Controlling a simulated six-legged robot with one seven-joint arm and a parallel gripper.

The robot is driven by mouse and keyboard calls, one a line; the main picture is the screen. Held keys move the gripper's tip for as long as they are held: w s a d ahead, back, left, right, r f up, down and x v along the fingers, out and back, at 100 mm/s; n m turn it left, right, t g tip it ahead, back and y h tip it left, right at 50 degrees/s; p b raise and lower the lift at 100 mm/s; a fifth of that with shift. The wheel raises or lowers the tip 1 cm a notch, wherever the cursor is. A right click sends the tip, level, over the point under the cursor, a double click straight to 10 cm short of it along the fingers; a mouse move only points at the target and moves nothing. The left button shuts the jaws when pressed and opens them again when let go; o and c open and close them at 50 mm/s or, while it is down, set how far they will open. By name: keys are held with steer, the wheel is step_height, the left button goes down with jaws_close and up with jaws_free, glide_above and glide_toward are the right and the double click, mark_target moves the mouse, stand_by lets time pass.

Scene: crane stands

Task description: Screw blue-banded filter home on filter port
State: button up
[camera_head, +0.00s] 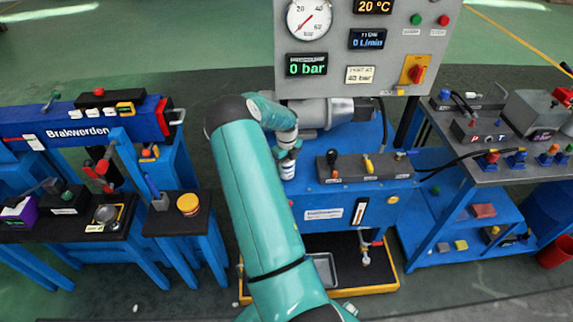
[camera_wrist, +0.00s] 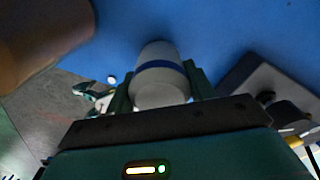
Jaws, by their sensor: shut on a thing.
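The blue-banded filter is a white cylinder with a dark blue band; in the wrist view the filter (camera_wrist: 160,86) stands between the two fingers of my gripper (camera_wrist: 160,95). The gripper is shut on it. In the head view the filter (camera_head: 288,170) shows just below my gripper (camera_head: 287,154), at the left edge of the blue power unit (camera_head: 310,216). The wrist view has the unit's blue surface (camera_wrist: 215,30) behind the filter's far end. I cannot make out the filter port, and I cannot tell whether the filter touches it.
A row of levers (camera_head: 367,166) sits on the unit to the right of my gripper. A grey motor (camera_head: 340,113) and gauge panel (camera_head: 350,45) stand behind. A yellow-edged drip tray (camera_head: 365,290) lies below. Benches stand at left (camera_head: 95,215) and right (camera_head: 480,170).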

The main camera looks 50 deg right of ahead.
steer(key=m, duration=0.2)
steer(key=shift+w+m, duration=0.1)
steer(key=shift+m, duration=0.2)
steer(key=o, duration=1.3)
steer(key=shift+c, duration=0.2)
steer(key=shift+c, duration=0.9)
